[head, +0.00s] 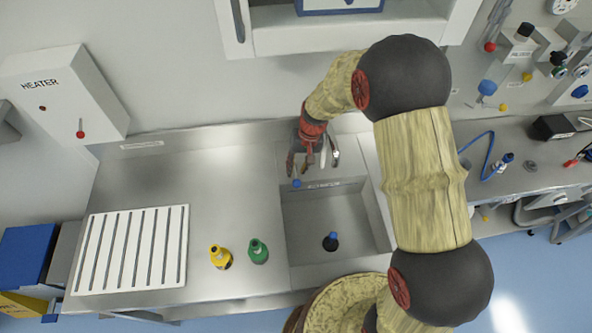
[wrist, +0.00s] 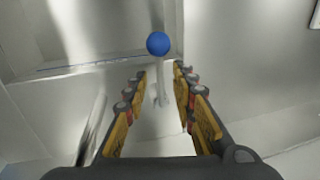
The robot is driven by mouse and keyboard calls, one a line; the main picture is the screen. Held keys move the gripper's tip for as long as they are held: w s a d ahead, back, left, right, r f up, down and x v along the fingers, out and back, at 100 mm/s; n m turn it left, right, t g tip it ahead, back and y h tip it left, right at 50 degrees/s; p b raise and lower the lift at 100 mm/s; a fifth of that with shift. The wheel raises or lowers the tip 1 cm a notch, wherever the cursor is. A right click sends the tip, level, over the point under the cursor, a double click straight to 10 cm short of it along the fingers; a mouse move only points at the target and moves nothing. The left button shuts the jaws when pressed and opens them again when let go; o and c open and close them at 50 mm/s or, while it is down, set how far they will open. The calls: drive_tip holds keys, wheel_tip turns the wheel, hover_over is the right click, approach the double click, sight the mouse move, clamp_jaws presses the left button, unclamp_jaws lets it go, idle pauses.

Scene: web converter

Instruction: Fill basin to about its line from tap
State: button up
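The grey metal basin (head: 370,239) is sunk into the counter; no water is evident in it. The tap's metal spout (head: 334,152) is at the back, partly hidden by my gripper. A blue ball knob (head: 297,184) sits near the basin's back left corner. In the wrist view the blue knob (wrist: 158,43) is on a thin pale stem, beyond and between my fingertips. My gripper (wrist: 160,72) is open and empty, pointing down by the tap. A thin blue line (wrist: 90,66) shows on metal in the wrist view.
A yellow bottle (head: 221,257) and a green bottle (head: 258,251) stand left of the basin. A white slotted rack (head: 131,249) lies farther left. A heater box (head: 64,95) and an overhead cabinet (head: 345,33) are on the wall. The counter behind the bottles is clear.

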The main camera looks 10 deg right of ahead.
sight(295, 172)
drive_tip(key=shift+a+f, duration=0.2)
drive_tip(key=shift+f, duration=0.9)
drive_tip(key=shift+c, duration=1)
drive_tip(key=c, duration=0.4)
clamp_jaws()
